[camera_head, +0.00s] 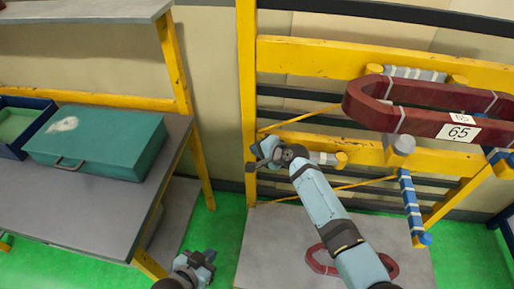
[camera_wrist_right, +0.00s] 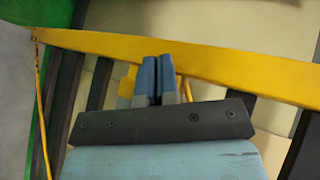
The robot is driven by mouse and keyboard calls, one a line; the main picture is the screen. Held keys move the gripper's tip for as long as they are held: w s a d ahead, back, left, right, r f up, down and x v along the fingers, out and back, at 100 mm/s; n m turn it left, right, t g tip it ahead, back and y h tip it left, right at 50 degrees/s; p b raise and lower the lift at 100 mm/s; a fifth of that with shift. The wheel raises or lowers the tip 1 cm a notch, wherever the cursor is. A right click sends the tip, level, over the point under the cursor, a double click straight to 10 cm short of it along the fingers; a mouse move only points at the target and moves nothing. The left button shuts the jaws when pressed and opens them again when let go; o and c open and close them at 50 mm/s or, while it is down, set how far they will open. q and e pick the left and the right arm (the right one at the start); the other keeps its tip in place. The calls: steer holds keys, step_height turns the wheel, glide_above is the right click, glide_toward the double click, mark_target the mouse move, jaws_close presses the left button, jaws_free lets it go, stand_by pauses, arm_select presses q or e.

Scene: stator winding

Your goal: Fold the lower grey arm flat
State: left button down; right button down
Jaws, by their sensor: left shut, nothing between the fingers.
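The lower grey arm (camera_head: 325,158) is a short grey bar with a yellow end, on the middle yellow beam of the rack. It points toward the camera side, and my right wrist hides part of it. My right gripper (camera_head: 257,156) is just left of it, in front of the yellow post. In the right wrist view, its blue fingers (camera_wrist_right: 158,80) are close together with only a thin dark slit between them. A small yellow and grey piece shows beside them; I cannot tell whether they touch it. My left gripper (camera_head: 203,264) is shut and empty, low in the head view.
A dark red coil (camera_head: 445,128) labelled 65 hangs on the upper right of the rack. An upper grey striped arm (camera_head: 415,74) is behind it. A blue striped arm (camera_head: 411,205) stands at right. Another red coil (camera_head: 318,262) lies below. A green case (camera_head: 105,143) sits on the left table.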

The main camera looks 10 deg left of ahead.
steer(key=shift+w+d+r, duration=0.15)
steer(key=shift+w+d, duration=0.15)
steer(key=shift+w, duration=0.1)
steer(key=shift+d, duration=0.1)
steer(key=v, duration=1.3)
steer(key=shift+s+r, duration=0.15)
steer(key=shift+s, duration=0.35)
